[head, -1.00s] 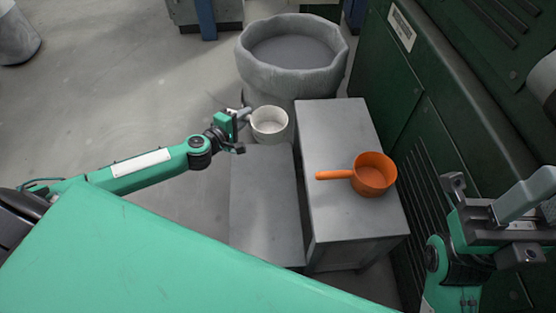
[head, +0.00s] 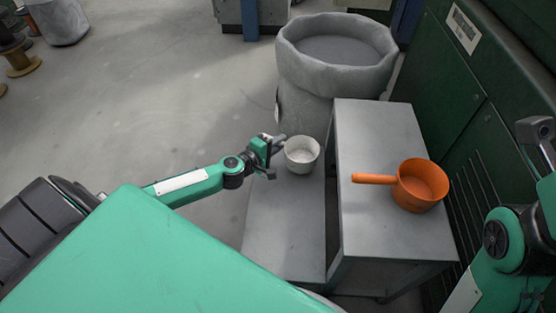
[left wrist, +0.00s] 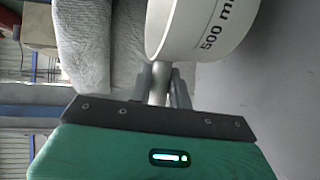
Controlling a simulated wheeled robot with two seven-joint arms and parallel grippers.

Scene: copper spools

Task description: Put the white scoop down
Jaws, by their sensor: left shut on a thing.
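The white scoop (head: 302,155) is at the far end of the lower grey bench (head: 285,232) in the head view. My left gripper (head: 278,146) is shut on its handle. In the left wrist view the scoop's cup (left wrist: 205,28) carries "500 ml" lettering, and the handle (left wrist: 158,82) runs between the fingers of my left gripper (left wrist: 160,88). I cannot tell whether the scoop touches the bench. My right arm shows at the right edge of the head view; its fingertips are not clear there.
An orange scoop (head: 422,186) stands on the taller grey bench (head: 380,240), its handle pointing left. A large grey bin (head: 310,92) stands behind both benches. A green machine (head: 455,95) borders the right. The near part of the lower bench is clear.

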